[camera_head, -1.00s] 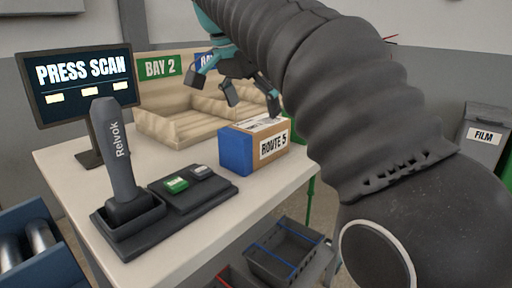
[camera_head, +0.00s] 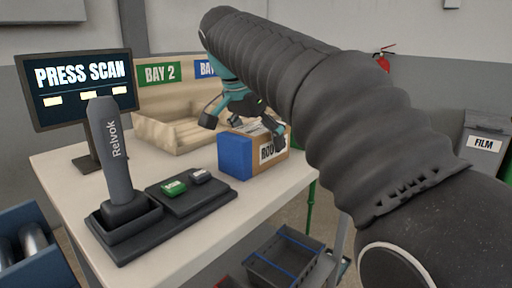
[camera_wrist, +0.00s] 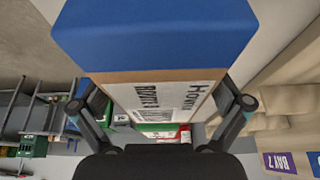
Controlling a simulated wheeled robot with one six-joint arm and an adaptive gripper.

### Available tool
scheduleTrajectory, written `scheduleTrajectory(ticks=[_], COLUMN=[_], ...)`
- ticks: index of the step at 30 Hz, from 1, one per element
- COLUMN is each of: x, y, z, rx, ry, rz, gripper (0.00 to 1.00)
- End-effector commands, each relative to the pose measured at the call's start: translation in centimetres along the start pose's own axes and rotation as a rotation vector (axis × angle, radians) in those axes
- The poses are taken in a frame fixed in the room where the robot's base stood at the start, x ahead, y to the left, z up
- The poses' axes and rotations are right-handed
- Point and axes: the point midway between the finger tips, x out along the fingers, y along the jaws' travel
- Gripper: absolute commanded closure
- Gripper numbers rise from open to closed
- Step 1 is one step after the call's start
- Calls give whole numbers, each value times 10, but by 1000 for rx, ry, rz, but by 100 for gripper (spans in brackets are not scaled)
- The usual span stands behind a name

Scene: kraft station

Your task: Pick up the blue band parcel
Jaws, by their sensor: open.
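The blue band parcel (camera_head: 236,156) is a brown cardboard box with a blue end and white labels, one partly hidden and starting "RO". It stands on the white table near its right edge. My gripper (camera_head: 243,128) is open just above and behind the blue end, its fingers spread about the box's top. In the wrist view the parcel (camera_wrist: 155,35) fills the upper middle, with its blue end and printed label between the fingers of my gripper (camera_wrist: 161,105). I cannot tell whether a finger touches it.
A dark scanner in its cradle (camera_head: 125,212) and a button pad (camera_head: 195,200) stand at the table's front left. A screen (camera_head: 80,88) reads "PRESS SCAN". Wooden bays (camera_head: 165,135) stand behind. A dark crate (camera_head: 283,262) is below the table.

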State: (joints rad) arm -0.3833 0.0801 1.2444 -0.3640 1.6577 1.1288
Motion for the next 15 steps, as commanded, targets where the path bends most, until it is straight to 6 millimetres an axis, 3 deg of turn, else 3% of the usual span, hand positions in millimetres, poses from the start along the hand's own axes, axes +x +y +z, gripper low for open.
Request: scheduleTrajectory(ticks=[15], x=[4], y=[0], z=[2], rx=[0], ry=[0], rz=[1], gripper=[0])
